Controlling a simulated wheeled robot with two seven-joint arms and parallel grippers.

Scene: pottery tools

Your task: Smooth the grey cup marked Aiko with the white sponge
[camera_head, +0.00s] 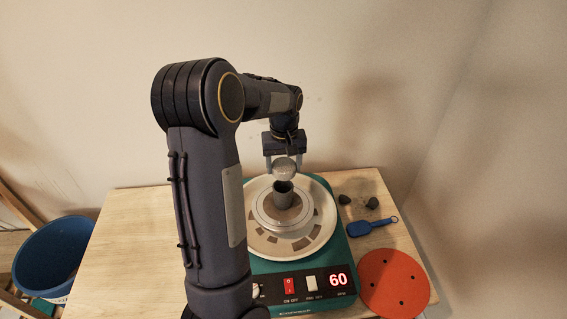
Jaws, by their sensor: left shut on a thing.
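The grey cup (283,192) stands upright at the centre of the pottery wheel's pale disc (262,244). My left gripper (285,160) is above and just behind the cup, pointing down. It is shut on the white sponge (285,169), which is at the cup's far rim. I cannot tell whether the sponge touches the cup. No name is readable on the cup from here. My right gripper is not in view.
The green wheel base (262,268) shows a red 60 (338,280) and switches. To its right are two dark lumps (345,199), a blue tool (370,226) and an orange disc (394,283). A blue bucket (50,258) stands left of the wooden table (125,250).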

